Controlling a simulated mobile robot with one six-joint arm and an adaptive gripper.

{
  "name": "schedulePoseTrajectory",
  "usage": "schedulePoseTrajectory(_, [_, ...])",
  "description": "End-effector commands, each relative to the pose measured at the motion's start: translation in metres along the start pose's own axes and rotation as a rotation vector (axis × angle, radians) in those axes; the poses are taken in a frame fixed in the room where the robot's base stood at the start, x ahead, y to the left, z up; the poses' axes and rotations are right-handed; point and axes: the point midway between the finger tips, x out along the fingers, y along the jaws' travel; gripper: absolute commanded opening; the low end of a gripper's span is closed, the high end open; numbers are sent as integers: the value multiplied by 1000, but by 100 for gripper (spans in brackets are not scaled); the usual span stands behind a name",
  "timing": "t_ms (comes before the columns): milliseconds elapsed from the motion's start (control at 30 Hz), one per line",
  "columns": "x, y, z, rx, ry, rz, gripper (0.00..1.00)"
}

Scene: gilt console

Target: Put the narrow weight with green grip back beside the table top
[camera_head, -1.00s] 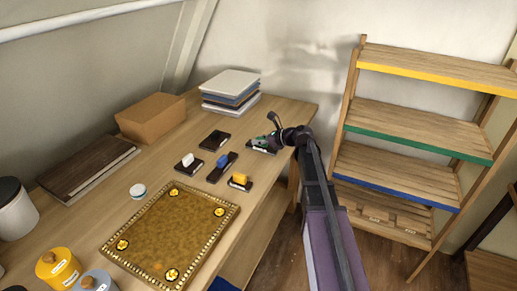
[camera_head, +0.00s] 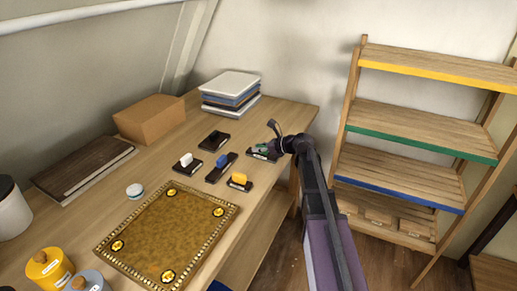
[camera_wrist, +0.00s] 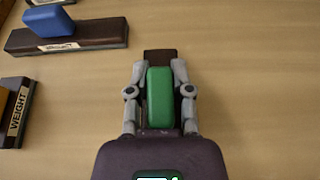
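The narrow weight with green grip (camera_head: 264,154) lies on the wooden table near its right edge. In the wrist view its green grip (camera_wrist: 160,98) stands between my fingers, and its dark base (camera_wrist: 160,57) shows beyond the fingertips. My gripper (camera_head: 270,149) reaches in from the right; in the wrist view its fingers (camera_wrist: 160,75) touch the grip on both sides. The base appears to rest on the wood. The table top (camera_head: 165,238), a gilt square panel with a round gold fitting near each corner, lies flat at the front left.
Weights with a blue grip (camera_head: 222,161), a white grip (camera_head: 186,160) and a yellow grip (camera_head: 239,180) stand between the panel and my gripper. A dark block (camera_head: 214,140) lies behind them. A cardboard box (camera_head: 150,118) and stacked boards (camera_head: 230,90) are at the back.

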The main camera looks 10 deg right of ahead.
Motion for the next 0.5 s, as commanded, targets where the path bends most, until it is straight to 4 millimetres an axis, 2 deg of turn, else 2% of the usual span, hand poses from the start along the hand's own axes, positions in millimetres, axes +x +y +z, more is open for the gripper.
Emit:
schedulePoseTrajectory(33, [0,0,0,0,0,0,48])
schedulePoseTrajectory(67, [0,0,0,0,0,0,57])
schedulePoseTrajectory(100, [0,0,0,0,0,0,61])
schedulePoseTrajectory(500, [0,0,1,0,0,0,61])
